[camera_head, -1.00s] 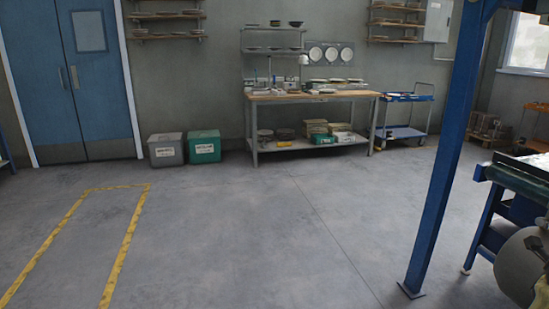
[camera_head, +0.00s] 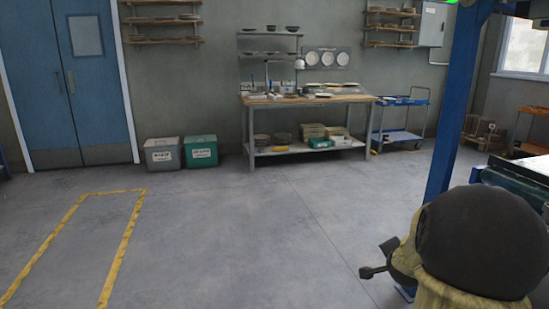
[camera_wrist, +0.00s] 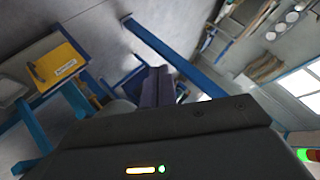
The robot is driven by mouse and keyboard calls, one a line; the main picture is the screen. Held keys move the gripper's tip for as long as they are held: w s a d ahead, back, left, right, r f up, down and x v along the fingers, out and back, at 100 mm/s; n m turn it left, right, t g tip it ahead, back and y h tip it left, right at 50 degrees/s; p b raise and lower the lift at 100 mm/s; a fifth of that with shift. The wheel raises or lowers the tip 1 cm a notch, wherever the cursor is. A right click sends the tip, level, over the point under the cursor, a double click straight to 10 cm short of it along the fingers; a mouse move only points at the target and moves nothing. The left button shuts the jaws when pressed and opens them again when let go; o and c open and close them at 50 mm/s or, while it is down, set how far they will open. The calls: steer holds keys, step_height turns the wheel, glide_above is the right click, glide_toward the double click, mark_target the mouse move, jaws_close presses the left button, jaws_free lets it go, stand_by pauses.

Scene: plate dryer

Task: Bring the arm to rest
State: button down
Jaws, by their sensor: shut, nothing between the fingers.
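My gripper (camera_wrist: 160,75) shows in the wrist view, with its dark body filling the bottom of the picture. Its narrow fingers are together with nothing between them. The gripper is held up in the air, clear of anything it could touch as far as I can see. In the head view a rounded dark and yellowish part of my arm fills the lower right corner.
A blue post (camera_head: 447,150) stands behind my arm, near a blue-framed machine (camera_head: 510,175) at the right edge. A workbench (camera_head: 300,98), a blue trolley (camera_head: 402,101) and two bins (camera_head: 200,151) line the back wall. The middle floor is clear.

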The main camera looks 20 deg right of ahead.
steer(key=s+a+f+n+g+y, duration=0.15)
steer(key=a+n, duration=0.25)
steer(key=a, duration=0.5)
steer(key=a+f+n+g+y, duration=0.1)
steer(key=a+f+n+y, duration=0.25)
steer(key=a, duration=0.55)
steer(key=s+a+f+n+g+y, duration=0.1)
steer(key=s+a+f+n+g, duration=0.2)
steer(key=s+a+n, duration=0.85)
step_height(320, 180, up, 29)
steer(key=w+a+m+p, duration=0.1)
steer(key=a+p, duration=0.1)
steer(key=p, duration=2.6)
steer(key=shift+f+m+p, duration=0.15)
steer(key=shift+m+p, duration=0.15)
steer(key=shift+m, duration=0.1)
steer(key=shift+w+g, duration=0.15)
steer(key=shift+g, duration=0.1)
steer(key=shift+d, duration=0.1)
